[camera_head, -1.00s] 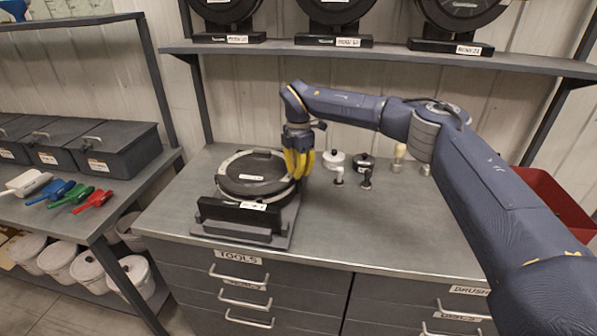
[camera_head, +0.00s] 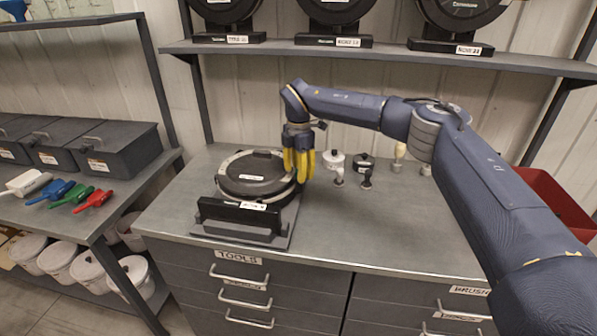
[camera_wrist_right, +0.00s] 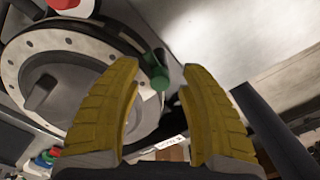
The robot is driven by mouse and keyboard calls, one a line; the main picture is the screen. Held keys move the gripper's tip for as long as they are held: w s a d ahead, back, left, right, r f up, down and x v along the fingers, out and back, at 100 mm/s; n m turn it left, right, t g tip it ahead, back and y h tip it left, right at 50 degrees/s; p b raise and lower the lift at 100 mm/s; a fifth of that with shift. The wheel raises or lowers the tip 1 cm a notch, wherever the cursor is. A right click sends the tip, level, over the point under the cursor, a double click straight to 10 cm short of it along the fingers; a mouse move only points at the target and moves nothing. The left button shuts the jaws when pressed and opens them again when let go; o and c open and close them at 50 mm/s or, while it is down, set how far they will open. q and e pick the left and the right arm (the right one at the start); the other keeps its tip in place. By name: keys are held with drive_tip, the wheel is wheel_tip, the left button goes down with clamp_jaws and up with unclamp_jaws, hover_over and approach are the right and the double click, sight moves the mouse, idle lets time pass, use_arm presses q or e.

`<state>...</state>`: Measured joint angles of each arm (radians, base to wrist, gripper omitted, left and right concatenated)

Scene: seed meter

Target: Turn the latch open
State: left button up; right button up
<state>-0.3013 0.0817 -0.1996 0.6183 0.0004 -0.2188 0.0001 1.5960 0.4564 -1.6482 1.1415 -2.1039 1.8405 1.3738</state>
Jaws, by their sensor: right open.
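The seed meter (camera_head: 250,178), a round dark housing with a pale ring, sits on a low stand on the bench. In the right wrist view its pale, hole-dotted ring (camera_wrist_right: 45,45) fills the left side. A green-ended latch or knob (camera_wrist_right: 156,72) shows at the ring's right edge, between the fingertips in that view; I cannot tell whether they touch it. My right gripper (camera_head: 299,178) points down at the meter's right edge, its yellow fingers apart and empty. It also shows in the wrist view (camera_wrist_right: 160,70). My left gripper is not in view.
Small white (camera_head: 333,160) and black (camera_head: 363,162) lidded pots and small tools stand right of the meter. A red bin (camera_head: 548,205) is at the far right. Coloured scoops (camera_head: 70,192) lie on the left bench. The bench front centre is clear.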

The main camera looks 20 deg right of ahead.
wheel_tip(320, 180, up, 12)
idle(0.6)
